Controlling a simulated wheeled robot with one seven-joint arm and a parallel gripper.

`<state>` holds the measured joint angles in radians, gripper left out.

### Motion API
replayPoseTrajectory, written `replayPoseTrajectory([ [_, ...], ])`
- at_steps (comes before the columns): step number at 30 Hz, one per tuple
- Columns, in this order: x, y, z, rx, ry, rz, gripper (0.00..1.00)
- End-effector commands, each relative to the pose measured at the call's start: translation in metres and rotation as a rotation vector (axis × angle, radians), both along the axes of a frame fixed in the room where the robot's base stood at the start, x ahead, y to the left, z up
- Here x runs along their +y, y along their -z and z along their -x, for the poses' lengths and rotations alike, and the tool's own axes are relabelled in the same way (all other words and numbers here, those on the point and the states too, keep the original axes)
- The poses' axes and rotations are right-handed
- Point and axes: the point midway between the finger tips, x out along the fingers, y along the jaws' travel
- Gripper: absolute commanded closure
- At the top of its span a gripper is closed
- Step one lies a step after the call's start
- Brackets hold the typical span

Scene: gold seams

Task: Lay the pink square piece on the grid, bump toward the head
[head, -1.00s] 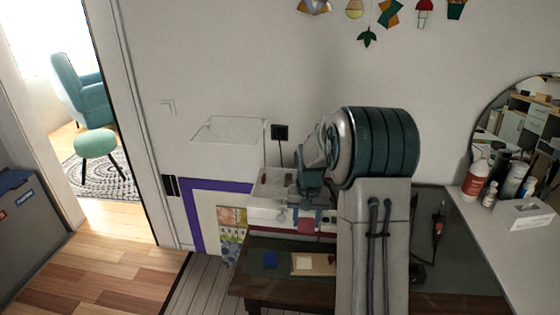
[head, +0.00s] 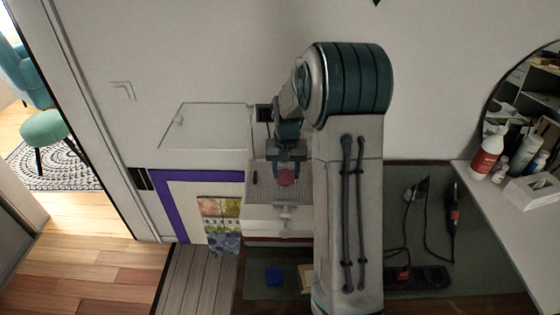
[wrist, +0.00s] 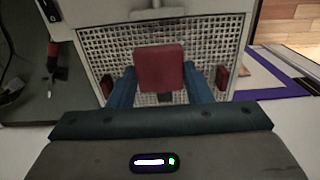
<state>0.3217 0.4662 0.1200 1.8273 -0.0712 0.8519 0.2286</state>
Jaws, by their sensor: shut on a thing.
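My gripper (head: 286,168) is shut on the pink square piece (head: 286,177), which also shows reddish between the two blue fingers in the wrist view (wrist: 160,68). The piece is over the pale grid (head: 262,196) of the white machine (head: 262,224). The grid also shows around the fingers in the wrist view (wrist: 202,38). I cannot tell whether the piece touches the grid. A small dark part shows past the piece between the fingers; I cannot tell whether it is the head. The bump cannot be made out.
A small dark red block (head: 255,172) stands at the grid's left in the head view, and another shows at the other side in the wrist view (wrist: 106,85). A clear panel (head: 205,128) stands at left.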

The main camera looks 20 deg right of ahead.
Motion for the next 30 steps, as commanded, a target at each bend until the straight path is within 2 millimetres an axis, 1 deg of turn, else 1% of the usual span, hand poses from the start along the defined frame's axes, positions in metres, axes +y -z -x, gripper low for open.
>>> replayPoseTrajectory([
  [8,0.002,0.015,0.0,0.001,-0.004,0.0,0.8],
  [18,0.0,0.045,0.0,0.001,-0.001,0.0,0.8],
  [21,0.0,0.051,0.0,0.0,-0.001,0.0,0.8],
  [30,0.0,0.054,0.0,0.0,0.0,0.0,0.8],
])
